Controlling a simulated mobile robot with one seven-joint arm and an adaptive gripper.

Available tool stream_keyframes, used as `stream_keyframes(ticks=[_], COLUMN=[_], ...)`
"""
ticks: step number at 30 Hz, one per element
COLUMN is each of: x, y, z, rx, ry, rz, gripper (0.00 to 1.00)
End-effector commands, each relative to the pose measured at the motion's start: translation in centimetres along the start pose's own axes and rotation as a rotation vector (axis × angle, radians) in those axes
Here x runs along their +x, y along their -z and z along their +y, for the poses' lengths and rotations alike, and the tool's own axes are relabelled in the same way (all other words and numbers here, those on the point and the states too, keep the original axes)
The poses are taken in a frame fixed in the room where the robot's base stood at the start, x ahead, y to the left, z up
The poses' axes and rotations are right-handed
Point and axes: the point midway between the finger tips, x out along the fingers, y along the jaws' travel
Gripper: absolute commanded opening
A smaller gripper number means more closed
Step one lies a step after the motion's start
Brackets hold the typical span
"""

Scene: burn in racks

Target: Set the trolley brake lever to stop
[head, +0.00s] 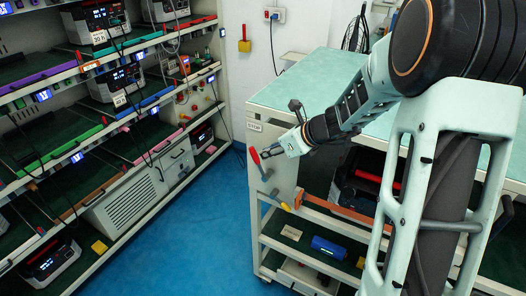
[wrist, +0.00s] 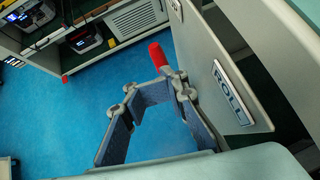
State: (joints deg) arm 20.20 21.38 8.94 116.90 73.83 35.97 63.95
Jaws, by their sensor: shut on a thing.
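The brake lever has a red grip (head: 254,156) and a grey shaft at the near left end of the trolley (head: 283,170). Its red end also shows in the wrist view (wrist: 158,54), at my fingertips. My gripper (head: 268,153) is shut on the lever just below its red end; the fingers hide part of the shaft. A label plate reading ROLL (wrist: 229,92) is on the trolley's end panel. Another small label (head: 254,126) sits near the panel's top in the head view, too small to read surely.
A grey bar with an orange tip (head: 285,206) sticks out low on the trolley end. A blue object (head: 328,247) lies on a trolley shelf. Racks with devices (head: 115,85) stand at left. The blue floor (head: 215,225) between is clear.

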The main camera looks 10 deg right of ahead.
Motion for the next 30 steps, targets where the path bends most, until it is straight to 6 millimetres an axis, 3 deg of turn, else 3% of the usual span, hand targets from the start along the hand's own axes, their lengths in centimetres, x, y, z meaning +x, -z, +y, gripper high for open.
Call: stream_keyframes(ticks=[9,15,30], x=[-6.1,-8.5,-9.1], y=[-3.1,-4.2,-4.5], z=[0.3,0.5,0.7], rx=[-0.004,-0.001,-0.002], ry=[0.004,0.002,0.0], rz=[-0.002,-0.001,0.001], gripper=[0.0,0.0,0.0])
